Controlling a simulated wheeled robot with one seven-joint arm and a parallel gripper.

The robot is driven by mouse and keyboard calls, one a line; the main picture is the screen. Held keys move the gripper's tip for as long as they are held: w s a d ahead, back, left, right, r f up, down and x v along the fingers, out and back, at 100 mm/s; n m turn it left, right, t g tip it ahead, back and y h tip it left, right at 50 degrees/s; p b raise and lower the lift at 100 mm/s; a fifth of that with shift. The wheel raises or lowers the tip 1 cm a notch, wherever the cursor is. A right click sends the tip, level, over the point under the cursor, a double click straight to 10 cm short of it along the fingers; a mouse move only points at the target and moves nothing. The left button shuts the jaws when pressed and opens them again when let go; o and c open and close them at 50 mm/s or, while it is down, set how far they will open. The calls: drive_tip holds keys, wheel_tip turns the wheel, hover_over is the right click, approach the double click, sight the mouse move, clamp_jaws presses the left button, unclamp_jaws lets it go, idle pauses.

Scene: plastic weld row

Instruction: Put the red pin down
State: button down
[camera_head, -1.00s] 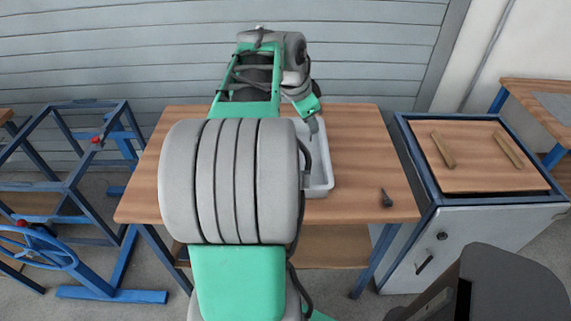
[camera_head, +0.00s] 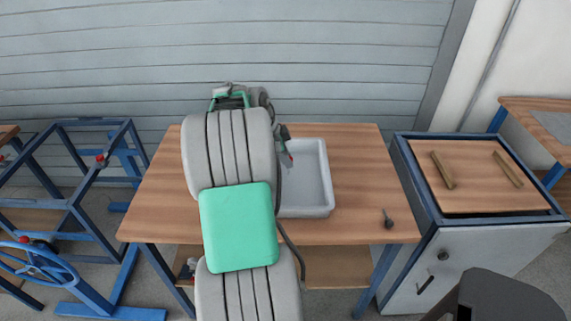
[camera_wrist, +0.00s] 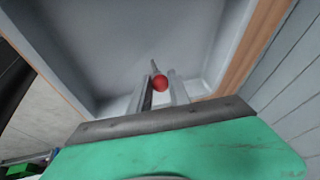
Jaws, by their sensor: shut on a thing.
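The red pin (camera_wrist: 160,82) shows its round red head between the fingers in the wrist view, with a thin grey tip beyond it. My gripper (camera_wrist: 162,92) is shut on it. In the head view my gripper (camera_head: 287,158) is over the left part of the light grey tray (camera_head: 325,180), partly hidden by my arm. The tray also fills much of the wrist view (camera_wrist: 75,60), its floor and walls around the pin. I cannot tell whether the pin touches the tray floor.
The tray stands on a wooden table (camera_head: 355,190). A small dark pin-like part (camera_head: 388,220) lies near the table's front right. A blue-framed cabinet (camera_head: 480,240) with two wooden strips is at right. Blue frames (camera_head: 75,205) with red knobs stand at left.

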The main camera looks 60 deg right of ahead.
drive_tip(key=shift+f, duration=1.55)
drive_tip(key=c, duration=1.2)
unclamp_jaws()
drive_tip(key=shift+f, duration=0.1)
